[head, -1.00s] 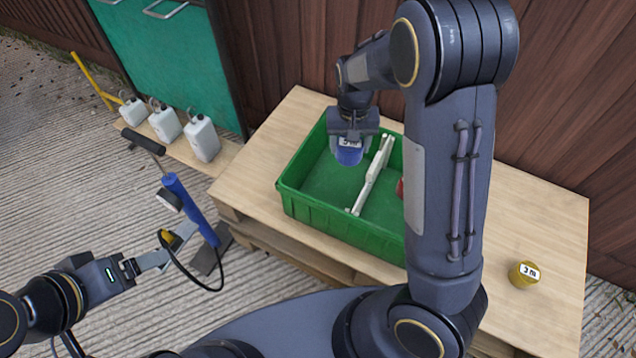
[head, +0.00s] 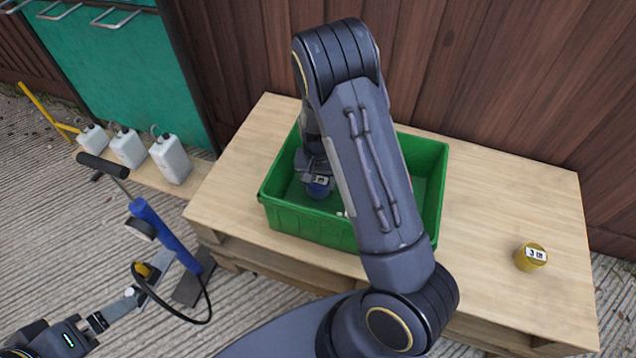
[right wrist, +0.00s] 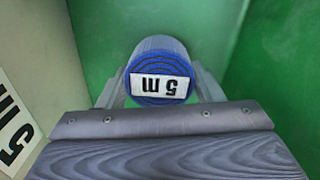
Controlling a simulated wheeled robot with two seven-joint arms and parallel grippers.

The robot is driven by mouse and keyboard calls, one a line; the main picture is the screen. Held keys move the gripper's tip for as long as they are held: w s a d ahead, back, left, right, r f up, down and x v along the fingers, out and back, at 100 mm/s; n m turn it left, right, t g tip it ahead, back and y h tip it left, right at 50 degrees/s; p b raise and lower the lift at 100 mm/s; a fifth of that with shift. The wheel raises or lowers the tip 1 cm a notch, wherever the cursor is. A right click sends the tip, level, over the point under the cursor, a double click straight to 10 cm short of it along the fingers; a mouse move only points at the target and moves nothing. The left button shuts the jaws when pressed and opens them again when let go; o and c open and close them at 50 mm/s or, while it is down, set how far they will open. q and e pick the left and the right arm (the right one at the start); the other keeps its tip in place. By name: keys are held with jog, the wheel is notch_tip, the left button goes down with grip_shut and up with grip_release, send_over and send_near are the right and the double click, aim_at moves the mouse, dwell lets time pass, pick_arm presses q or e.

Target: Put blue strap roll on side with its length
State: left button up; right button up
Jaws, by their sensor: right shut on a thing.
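The blue strap roll (head: 319,188) is between the fingers of my right gripper (head: 316,178), inside the green crate (head: 310,225) and left of my right arm. In the right wrist view the roll (right wrist: 160,72) shows its coiled end with a white "5 m" label, upside down there. A cream divider (right wrist: 38,50) with a "5 m" label stands left of the roll in that view, apart from it. In the head view my right arm hides most of the divider and part of the crate. My left gripper (head: 138,297) is low at the left, its jaws unclear.
A yellow roll (head: 530,257) labelled "3 m" stands on the right of the wooden table (head: 490,200). A blue hand pump (head: 165,235) with a black hose stands left of the table. Several white jugs (head: 170,158) are on a low board behind it. The table's right side is mostly clear.

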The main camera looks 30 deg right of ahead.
aim_at(317, 179)
jog(key=shift+f, duration=0.35)
jog(key=o, duration=1.1)
notch_tip(317, 179, up, 11)
jog(key=p, duration=0.4)
jog(key=s+a+r+n+t+y, duration=0.1)
jog(key=s+a+r+y, duration=0.1)
jog(key=s+r, duration=0.4)
jog(key=s+a+r+n+t+y, duration=0.15)
jog(key=s+r, duration=0.25)
jog(key=r, duration=0.4)
jog(key=shift+s+a+r+n+t+y, duration=0.1)
jog(key=shift+s+a+r+n+t, duration=0.6)
jog(key=shift+s, duration=1.35)
jog(key=shift+s+a+r+n+t+y, duration=0.1)
jog(key=shift+s+a+r+n+t, duration=0.65)
jog(key=shift+s, duration=1.35)
jog(key=shift+s+a+r+n+t+y, duration=0.15)
jog(key=shift+s+a+r+n, duration=0.6)
jog(key=shift+s, duration=1.3)
